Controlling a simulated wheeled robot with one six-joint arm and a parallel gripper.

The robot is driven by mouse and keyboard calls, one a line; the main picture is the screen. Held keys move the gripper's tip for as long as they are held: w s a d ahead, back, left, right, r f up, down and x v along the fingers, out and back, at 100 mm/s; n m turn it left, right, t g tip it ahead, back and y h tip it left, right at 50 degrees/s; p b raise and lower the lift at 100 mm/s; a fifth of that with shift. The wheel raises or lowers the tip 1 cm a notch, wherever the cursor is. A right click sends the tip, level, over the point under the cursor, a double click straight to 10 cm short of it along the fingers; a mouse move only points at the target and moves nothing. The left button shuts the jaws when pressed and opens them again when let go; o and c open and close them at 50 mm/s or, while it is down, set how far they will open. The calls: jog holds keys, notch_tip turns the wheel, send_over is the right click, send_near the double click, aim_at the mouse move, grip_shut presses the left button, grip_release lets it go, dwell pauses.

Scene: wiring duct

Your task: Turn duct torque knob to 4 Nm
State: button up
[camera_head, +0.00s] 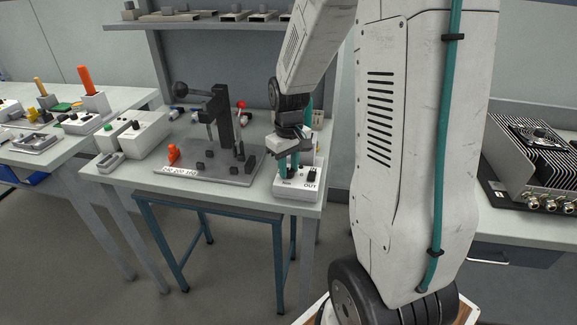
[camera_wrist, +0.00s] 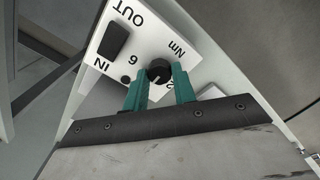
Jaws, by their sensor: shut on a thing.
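The torque knob (camera_wrist: 158,70) is a small black round knob on a white control box (camera_wrist: 108,68), seen in the wrist view. A pale line on it points toward the picture's lower left. Printed marks "6", "2" and "Nm" show around it; no "4" is readable, and part of the dial is hidden by my fingers. My gripper (camera_wrist: 160,75) has its two teal fingers shut on the knob's sides. In the head view, my gripper (camera_head: 289,165) reaches down onto the white box (camera_head: 298,192) at the bench's right front corner, and the knob is hidden there.
A black rocker switch (camera_wrist: 114,39) sits beside the knob between "OUT" and "IN". Left of the box is a grey plate (camera_head: 222,175) with a dark upright fixture (camera_head: 222,118) and an orange part (camera_head: 174,153). A shelf (camera_head: 205,20) runs behind the bench.

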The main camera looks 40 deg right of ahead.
aim_at(289, 170)
jog(key=o, duration=1)
jog(key=shift+r, duration=0.1)
notch_tip(289, 170, up, 8)
jog(key=shift+f, duration=0.15)
